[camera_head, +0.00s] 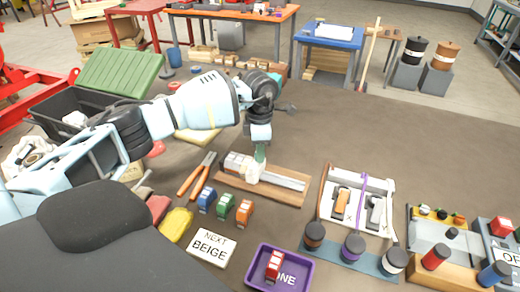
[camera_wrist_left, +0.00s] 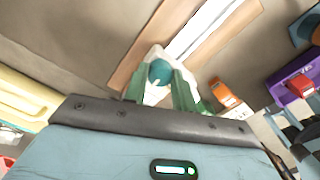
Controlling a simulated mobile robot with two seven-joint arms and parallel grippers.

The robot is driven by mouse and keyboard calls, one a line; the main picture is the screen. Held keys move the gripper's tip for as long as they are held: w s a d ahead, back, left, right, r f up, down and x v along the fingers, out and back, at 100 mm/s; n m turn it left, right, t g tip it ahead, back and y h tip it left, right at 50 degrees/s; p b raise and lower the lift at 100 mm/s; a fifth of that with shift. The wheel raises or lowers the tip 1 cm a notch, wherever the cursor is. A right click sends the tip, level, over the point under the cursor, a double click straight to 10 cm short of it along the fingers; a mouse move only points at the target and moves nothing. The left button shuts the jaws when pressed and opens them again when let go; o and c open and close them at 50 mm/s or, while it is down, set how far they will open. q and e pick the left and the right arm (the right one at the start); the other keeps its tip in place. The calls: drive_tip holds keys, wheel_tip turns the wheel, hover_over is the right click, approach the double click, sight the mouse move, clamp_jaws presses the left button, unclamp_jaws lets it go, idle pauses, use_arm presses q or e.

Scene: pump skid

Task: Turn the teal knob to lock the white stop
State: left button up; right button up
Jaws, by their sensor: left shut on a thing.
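The teal knob (camera_wrist_left: 160,72) shows in the left wrist view, on top of the white stop (camera_wrist_left: 154,55). My left gripper (camera_wrist_left: 160,85) has its green fingers on either side of the knob and is shut on it. In the head view the left gripper (camera_head: 260,154) points down onto the white stop (camera_head: 254,173), and its fingers hide the knob. The stop sits on a pale rail (camera_head: 284,180) fixed along a wooden board (camera_head: 280,193). My right gripper is in neither view.
Pliers with orange handles (camera_head: 196,175) lie left of the board. Blue (camera_head: 206,200), green (camera_head: 225,205) and orange (camera_head: 244,212) small blocks stand in front of it. A purple tray (camera_head: 254,275) holds a red block (camera_head: 274,265). A white-framed rack (camera_head: 357,205) stands to the right.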

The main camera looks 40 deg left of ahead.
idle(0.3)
use_arm(q)
drive_tip(key=o, duration=1)
drive_tip(key=shift+a+r, duration=0.1)
drive_tip(key=shift+r, duration=3.8)
